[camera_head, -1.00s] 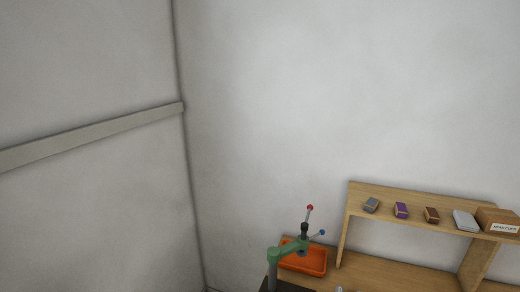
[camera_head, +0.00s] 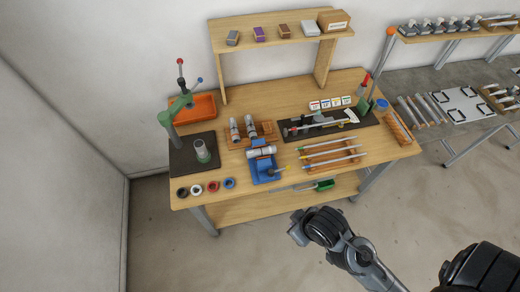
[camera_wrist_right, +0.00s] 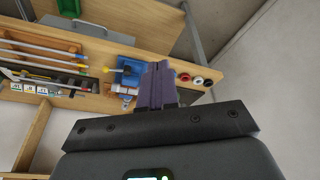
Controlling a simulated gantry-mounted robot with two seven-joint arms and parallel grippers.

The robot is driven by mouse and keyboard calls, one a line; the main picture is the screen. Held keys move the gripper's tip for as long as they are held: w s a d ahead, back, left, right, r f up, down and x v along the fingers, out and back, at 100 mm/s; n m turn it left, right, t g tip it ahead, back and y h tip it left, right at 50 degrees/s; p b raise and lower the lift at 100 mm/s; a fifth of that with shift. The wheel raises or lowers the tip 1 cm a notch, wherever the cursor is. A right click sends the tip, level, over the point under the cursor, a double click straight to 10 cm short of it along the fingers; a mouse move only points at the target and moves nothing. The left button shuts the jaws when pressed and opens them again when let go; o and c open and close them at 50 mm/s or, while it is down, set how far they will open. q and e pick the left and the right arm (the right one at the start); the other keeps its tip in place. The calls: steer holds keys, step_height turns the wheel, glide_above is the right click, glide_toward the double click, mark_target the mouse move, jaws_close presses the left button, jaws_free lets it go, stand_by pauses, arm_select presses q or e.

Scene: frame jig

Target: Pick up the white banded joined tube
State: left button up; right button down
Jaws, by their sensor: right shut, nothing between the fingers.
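A pale tube with darker bands (camera_head: 262,152) lies across the blue fixture (camera_head: 266,172) on the workbench. It also shows, partly, beside my fingers in the right wrist view (camera_wrist_right: 122,90). Two more silvery banded tubes (camera_head: 235,131) (camera_head: 250,128) stand tilted in a wooden rack behind it. I cannot tell from the frames which of these is joined. My right gripper (camera_wrist_right: 158,72) is shut and empty, seen against the bench and apart from the tubes. In the head view my right arm reaches in from the lower right, in front of the bench. My left gripper is not in view.
A green press (camera_head: 178,103) stands at the bench's left, beside an orange tray (camera_head: 196,106). Several rings (camera_head: 213,186) lie along the front left. Rods rest on a wooden rack (camera_head: 331,154) at the right. A shelf (camera_head: 270,42) with boxes stands behind.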

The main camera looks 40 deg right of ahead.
steer(key=c, duration=1.8)
jaws_free()
steer(key=shift+c, duration=0.2)
steer(key=o, duration=1.3)
